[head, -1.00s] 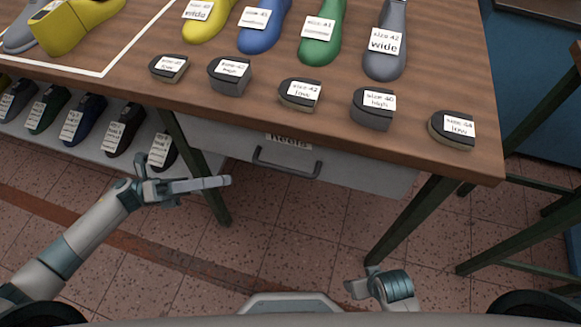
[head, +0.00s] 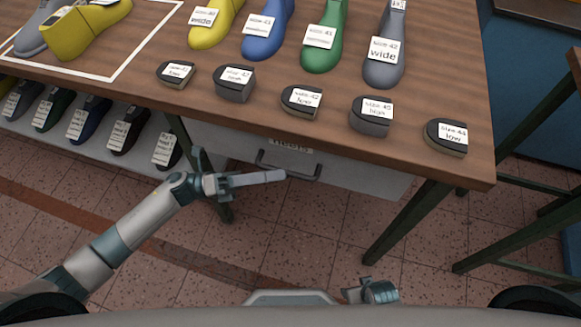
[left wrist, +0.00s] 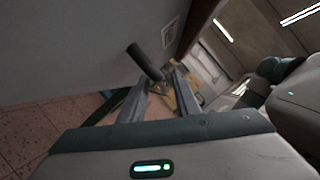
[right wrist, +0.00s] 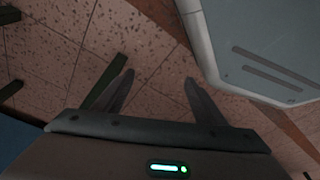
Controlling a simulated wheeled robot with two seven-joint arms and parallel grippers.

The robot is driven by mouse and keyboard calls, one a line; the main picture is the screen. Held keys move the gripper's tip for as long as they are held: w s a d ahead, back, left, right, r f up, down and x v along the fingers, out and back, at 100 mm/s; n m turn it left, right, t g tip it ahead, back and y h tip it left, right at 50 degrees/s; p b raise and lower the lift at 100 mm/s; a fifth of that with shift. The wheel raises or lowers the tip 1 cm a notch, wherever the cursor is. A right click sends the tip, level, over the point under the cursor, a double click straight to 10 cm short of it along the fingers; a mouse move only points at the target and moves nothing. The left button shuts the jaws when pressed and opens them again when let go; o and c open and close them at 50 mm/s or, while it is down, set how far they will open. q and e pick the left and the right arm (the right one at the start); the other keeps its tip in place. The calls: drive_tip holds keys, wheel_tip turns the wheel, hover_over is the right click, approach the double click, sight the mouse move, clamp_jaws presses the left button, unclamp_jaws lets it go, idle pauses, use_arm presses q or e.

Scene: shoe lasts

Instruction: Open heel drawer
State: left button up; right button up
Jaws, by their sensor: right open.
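The heel drawer (head: 350,170) is a grey front under the wooden table, with a label reading "Heels" (head: 290,146) and a dark bar handle (head: 262,160). It looks closed. My left gripper (head: 284,175) is at the handle in the head view, its fingers covering part of the bar. In the left wrist view the fingers (left wrist: 160,78) are apart, and the dark handle (left wrist: 145,62) reaches in close to their tips; contact is unclear. My right gripper (head: 355,290) is low at the front, away from the drawer; the right wrist view shows its fingers (right wrist: 158,85) open and empty over floor.
On the table (head: 200,105) stand several labelled heel pieces (head: 301,101) along the front edge and several coloured shoe lasts (head: 325,35) behind. A lower shelf (head: 90,150) at left holds more lasts. A green table leg (head: 410,220) stands right of the drawer.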

sight(290, 171)
use_arm(q)
drive_tip(key=shift+p+x, duration=0.35)
drive_tip(key=shift+x, duration=1.65)
use_arm(e)
drive_tip(key=shift+s+d+f, duration=0.1)
drive_tip(key=shift+s+f, duration=0.2)
drive_tip(key=shift+f, duration=0.25)
drive_tip(key=shift+s+d+f, duration=0.1)
drive_tip(key=shift+s+f, duration=0.15)
drive_tip(key=shift+f, duration=0.3)
use_arm(q)
clamp_jaws()
